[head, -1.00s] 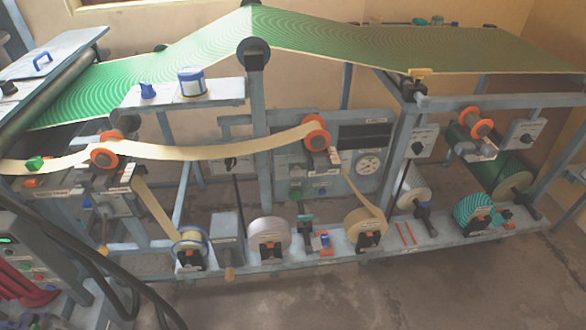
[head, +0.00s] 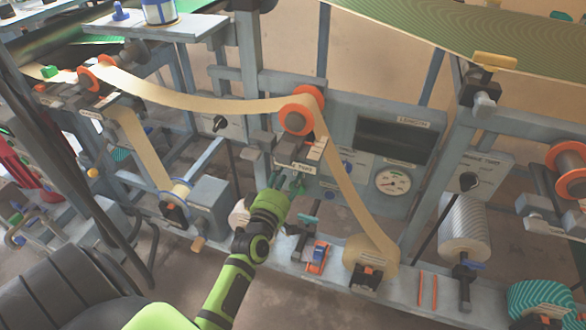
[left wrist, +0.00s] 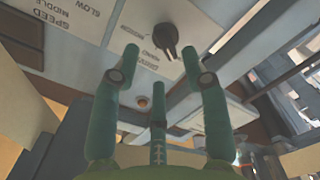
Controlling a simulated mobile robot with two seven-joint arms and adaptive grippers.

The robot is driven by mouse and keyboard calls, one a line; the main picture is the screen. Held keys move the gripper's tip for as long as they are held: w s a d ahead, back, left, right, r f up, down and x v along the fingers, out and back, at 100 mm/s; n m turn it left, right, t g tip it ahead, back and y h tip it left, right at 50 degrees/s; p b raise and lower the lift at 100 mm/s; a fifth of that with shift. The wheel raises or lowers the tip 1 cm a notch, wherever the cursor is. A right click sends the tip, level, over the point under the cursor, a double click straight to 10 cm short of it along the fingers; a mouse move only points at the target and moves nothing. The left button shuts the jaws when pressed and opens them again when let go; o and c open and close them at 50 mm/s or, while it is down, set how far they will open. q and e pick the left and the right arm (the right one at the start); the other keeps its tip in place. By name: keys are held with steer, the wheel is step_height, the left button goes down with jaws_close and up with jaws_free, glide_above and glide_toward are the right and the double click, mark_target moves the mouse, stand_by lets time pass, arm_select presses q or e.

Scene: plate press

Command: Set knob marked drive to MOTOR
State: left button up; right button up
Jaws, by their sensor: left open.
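In the left wrist view, a dark knob (left wrist: 165,38) sits on a pale panel (left wrist: 110,60). Small upside-down labels beside it seem to read MOTOR, HAND and DRIVE. Its exact pointer setting is hard to tell. My left gripper (left wrist: 167,62) is open, its green fingers spread below and on both sides of the knob, apparently not touching it. In the head view my left gripper (head: 283,182) is in front of the press's middle, under the orange-flanged roller (head: 301,110). The drive knob cannot be made out there. My right gripper is not in view.
A paper web (head: 345,190) runs down to a roll (head: 370,258) right of my gripper. A gauge (head: 393,181) and another black knob (head: 468,182) lie farther right. Lettering for SPEED (left wrist: 35,35) is on the panel left of the knob. A low rail (head: 330,280) runs below.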

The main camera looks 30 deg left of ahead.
arm_select(q)
steer(key=x, duration=0.4)
steer(key=shift+w+a, duration=0.15)
steer(key=shift+w, duration=0.1)
jaws_close()
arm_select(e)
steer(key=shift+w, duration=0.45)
